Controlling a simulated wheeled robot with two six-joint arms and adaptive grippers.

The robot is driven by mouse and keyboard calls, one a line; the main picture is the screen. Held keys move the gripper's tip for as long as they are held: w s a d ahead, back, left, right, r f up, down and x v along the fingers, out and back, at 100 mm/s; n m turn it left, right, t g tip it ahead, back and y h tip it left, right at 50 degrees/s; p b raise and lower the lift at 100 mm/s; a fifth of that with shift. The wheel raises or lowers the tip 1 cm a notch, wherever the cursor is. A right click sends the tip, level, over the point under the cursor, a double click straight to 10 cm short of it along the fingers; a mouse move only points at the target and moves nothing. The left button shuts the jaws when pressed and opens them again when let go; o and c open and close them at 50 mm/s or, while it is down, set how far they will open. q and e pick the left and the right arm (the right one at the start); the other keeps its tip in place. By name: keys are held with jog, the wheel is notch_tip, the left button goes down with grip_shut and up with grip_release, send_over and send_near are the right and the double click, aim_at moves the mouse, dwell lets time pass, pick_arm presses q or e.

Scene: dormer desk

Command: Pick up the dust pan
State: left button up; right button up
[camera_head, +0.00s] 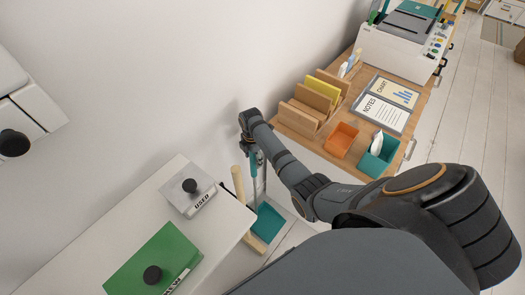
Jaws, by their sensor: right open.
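The dust pan has a teal tray (268,222) low on the floor, in the gap between the white cabinet and the wooden desk. A thin upright handle with a teal upper part rises from it. My right arm reaches in from the lower right, and my right gripper (250,150) is open at the top of that handle. The gripper is small and dark here, so I cannot tell whether the handle is between the fingers or just beside them. My left gripper is out of view.
A pale wooden stick (238,184) stands left of the handle. The white cabinet (110,222) carries a grey box (187,184) and a green box (150,262). The desk (300,128) holds a file rack (312,98), an orange tray (341,139) and a teal box (378,155).

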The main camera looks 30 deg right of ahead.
jog(key=shift+f, duration=0.25)
grip_shut()
jog(key=shift+r, duration=0.1)
